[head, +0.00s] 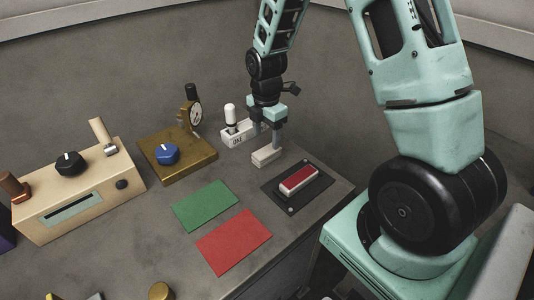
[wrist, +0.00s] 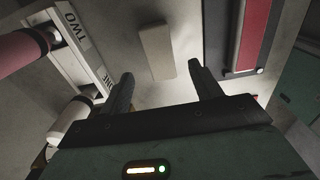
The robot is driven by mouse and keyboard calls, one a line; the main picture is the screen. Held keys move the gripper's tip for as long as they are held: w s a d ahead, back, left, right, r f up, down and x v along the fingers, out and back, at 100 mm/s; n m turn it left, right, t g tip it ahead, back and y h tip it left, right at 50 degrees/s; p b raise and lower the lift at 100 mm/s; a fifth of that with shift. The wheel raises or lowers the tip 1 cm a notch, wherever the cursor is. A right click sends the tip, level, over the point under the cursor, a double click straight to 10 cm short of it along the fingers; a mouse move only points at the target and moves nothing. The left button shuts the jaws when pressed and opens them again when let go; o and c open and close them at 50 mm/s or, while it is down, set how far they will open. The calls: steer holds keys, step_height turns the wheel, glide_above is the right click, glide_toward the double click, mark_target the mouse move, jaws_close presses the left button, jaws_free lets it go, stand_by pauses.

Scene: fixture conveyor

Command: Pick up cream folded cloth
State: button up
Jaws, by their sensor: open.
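The cream folded cloth (head: 266,156) is a small pale block-like piece lying on the grey bench, left of the red-topped switch. In the wrist view the cloth (wrist: 157,52) lies beyond the fingertips, roughly midway between them, its long side running away from me. My gripper (head: 267,143) points down over the cloth. In the wrist view my gripper (wrist: 161,74) has its two fingers spread with nothing between them. The exact height of the fingertips above the cloth is hard to tell.
Close to the left is a white lever box (head: 237,133) labelled ONE and TWO. A red switch (head: 299,179) on a dark plate lies to the right. A brass box (head: 183,166) with a blue knob and a cream box (head: 84,198) stand left. Green (head: 205,205) and red (head: 234,241) mats lie in front.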

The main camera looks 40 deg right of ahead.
mark_target(265, 151)
steer(key=shift+a+f+p, duration=0.15)
steer(key=shift+f+p, duration=0.2)
steer(key=shift+f, duration=1.3)
steer(key=shift+a+f+p, duration=0.1)
steer(key=shift+f+p, duration=0.25)
steer(key=shift+f, duration=1.3)
steer(key=c, duration=1.4)
